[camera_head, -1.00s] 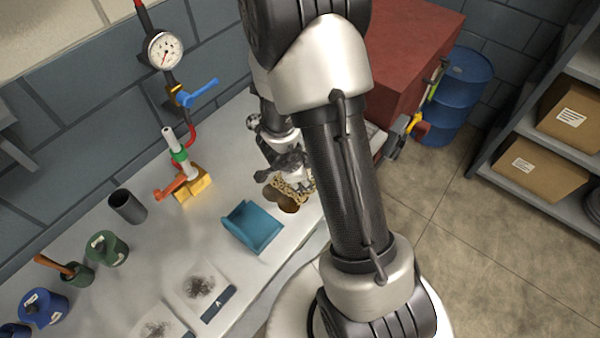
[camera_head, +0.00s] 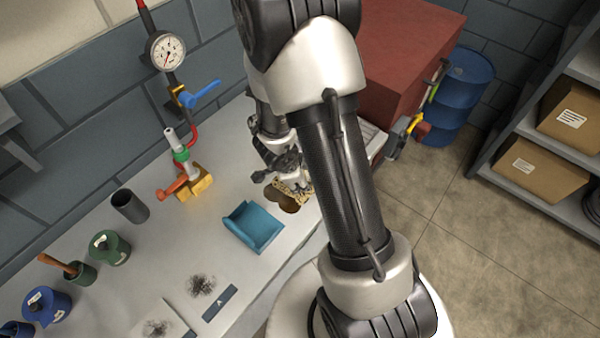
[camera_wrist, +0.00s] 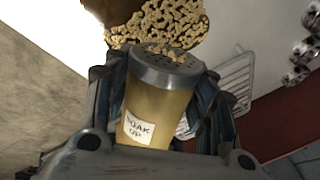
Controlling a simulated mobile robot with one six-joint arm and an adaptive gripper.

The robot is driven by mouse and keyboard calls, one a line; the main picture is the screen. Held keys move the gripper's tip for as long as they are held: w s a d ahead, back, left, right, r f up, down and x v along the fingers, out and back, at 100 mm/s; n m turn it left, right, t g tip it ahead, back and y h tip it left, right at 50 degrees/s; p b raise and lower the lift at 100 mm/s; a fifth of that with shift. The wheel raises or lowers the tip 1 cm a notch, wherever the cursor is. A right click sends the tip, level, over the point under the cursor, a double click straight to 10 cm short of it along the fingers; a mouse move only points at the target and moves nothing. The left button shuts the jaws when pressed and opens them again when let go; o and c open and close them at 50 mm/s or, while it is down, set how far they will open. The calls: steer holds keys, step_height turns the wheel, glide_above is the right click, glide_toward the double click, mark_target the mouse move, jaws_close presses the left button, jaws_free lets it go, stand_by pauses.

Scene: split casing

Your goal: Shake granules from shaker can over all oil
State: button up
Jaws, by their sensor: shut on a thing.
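My gripper (camera_head: 286,165) is low over the far right part of the bench, partly hidden by my arm. In the wrist view my gripper (camera_wrist: 160,88) is shut on the yellow shaker can (camera_wrist: 158,103), labelled "SOAK UP". Its grey perforated lid points away from the gripper, with a few granules at the holes. Tan granules (camera_wrist: 150,27) lie in a thick patch beyond the lid. Brown oil (camera_wrist: 112,10) shows bare beside them. In the head view the oil (camera_head: 284,202) shows bare at the near left of the granules (camera_head: 298,187).
A teal scoop-like tray (camera_head: 254,228) stands just left of the oil. A valve pipe on a yellow block (camera_head: 198,185), a dark cup (camera_head: 130,207) and green and blue canisters line the bench. A red cabinet (camera_head: 410,50) stands behind my arm.

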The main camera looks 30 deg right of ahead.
steer(key=shift+s+a, duration=0.2)
steer(key=shift+a, duration=0.35)
steer(key=shift+s+a, duration=0.15)
steer(key=shift+a, duration=0.35)
steer(key=shift+s, duration=0.15)
steer(key=shift+s+d+b, duration=0.2)
steer(key=shift+s+b, duration=0.25)
steer(key=shift+w+a+p, duration=0.2)
steer(key=shift+w+p, duration=0.4)
steer(key=shift+p, duration=0.2)
steer(key=shift+r, duration=0.15)
